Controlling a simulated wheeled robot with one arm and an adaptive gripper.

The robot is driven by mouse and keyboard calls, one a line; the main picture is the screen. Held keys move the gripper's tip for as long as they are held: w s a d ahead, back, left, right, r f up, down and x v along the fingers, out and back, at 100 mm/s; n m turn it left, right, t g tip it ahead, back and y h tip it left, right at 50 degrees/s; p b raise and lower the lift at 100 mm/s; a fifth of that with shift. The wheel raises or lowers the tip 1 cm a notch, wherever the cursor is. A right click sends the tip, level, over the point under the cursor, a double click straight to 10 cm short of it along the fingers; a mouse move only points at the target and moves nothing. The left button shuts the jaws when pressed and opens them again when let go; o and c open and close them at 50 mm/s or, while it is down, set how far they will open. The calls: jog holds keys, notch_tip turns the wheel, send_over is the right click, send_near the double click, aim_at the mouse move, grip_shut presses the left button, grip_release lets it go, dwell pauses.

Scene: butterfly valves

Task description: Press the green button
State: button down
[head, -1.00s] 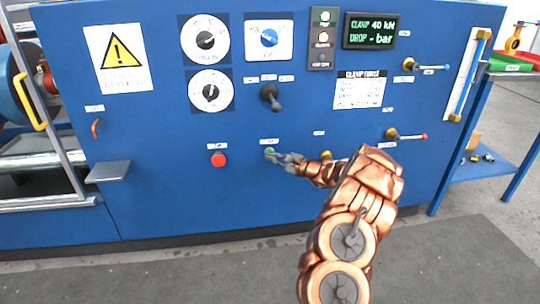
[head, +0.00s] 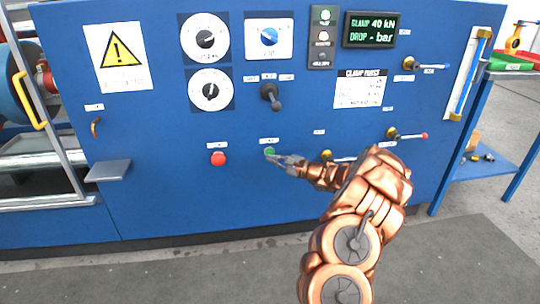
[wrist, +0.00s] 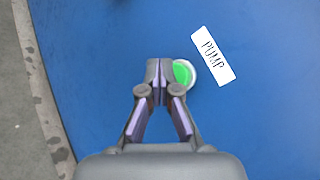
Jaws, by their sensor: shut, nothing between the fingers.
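The green button (head: 269,152) is a small round button on the blue panel, right of the red button. In the wrist view it is a green disc (wrist: 181,73) with a pale rim, beside a label reading PUMP, its left part hidden behind my fingertips. My gripper (head: 276,158) is shut and empty, its tips in front of the panel at the button's lower right in the head view. In the wrist view the closed fingertips (wrist: 159,70) overlap the button's left edge. I cannot tell whether they touch it.
A red button (head: 218,159) sits to the left on the panel. A brass valve with a lever (head: 327,155) is close to my wrist on the right. A black joystick (head: 270,96) sticks out above. A small shelf (head: 108,171) juts out at far left.

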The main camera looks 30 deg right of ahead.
jog(key=shift+s, duration=0.1)
jog(key=shift+s+a+b, duration=0.2)
jog(key=shift+s+a, duration=0.1)
jog(key=shift+s, duration=0.45)
jog(key=shift+s+a+b, duration=0.15)
jog(key=shift+s+a, duration=0.2)
jog(key=shift+s, duration=0.35)
jog(key=shift+s+a+b, duration=0.2)
jog(key=shift+s+a, duration=0.1)
jog(key=shift+s, duration=0.45)
